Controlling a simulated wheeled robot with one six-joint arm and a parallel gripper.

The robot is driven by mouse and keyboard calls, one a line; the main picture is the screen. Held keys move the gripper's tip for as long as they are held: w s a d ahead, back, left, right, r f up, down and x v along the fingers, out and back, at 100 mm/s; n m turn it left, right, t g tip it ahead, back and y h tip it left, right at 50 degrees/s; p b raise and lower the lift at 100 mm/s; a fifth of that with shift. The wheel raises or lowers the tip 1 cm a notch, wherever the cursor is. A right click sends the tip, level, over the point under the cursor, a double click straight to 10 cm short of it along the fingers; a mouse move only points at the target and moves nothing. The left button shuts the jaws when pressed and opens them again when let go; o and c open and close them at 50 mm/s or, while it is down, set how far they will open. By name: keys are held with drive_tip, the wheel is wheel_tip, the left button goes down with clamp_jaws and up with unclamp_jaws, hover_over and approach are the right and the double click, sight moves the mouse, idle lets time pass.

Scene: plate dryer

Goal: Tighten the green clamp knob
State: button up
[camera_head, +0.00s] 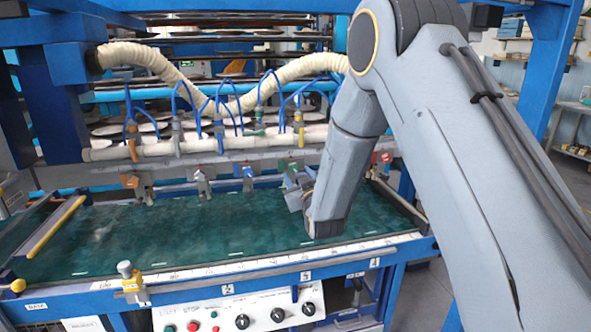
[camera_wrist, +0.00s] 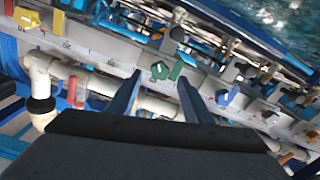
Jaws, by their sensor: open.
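The green clamp knob (camera_wrist: 176,71) shows in the wrist view on the grey rail, just beyond my gripper and between the lines of its two fingers. Another green part (camera_wrist: 159,71) sits beside it to the left. My gripper (camera_wrist: 159,82) is open, with its two blue-grey fingers apart and nothing between them. A gap to the knob seems to remain, though contact cannot be judged. In the head view my arm reaches down to the right end of the clamp row, and its wrist hides part of it.
In the head view, the green table surface (camera_head: 170,240) is mostly clear, above a control panel (camera_head: 240,312).

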sight(294, 169)
drive_tip(key=shift+p+x, duration=0.45)
drive_tip(key=shift+x, duration=1.5)
drive_tip(key=c, duration=1.1)
drive_tip(key=shift+o, duration=0.2)
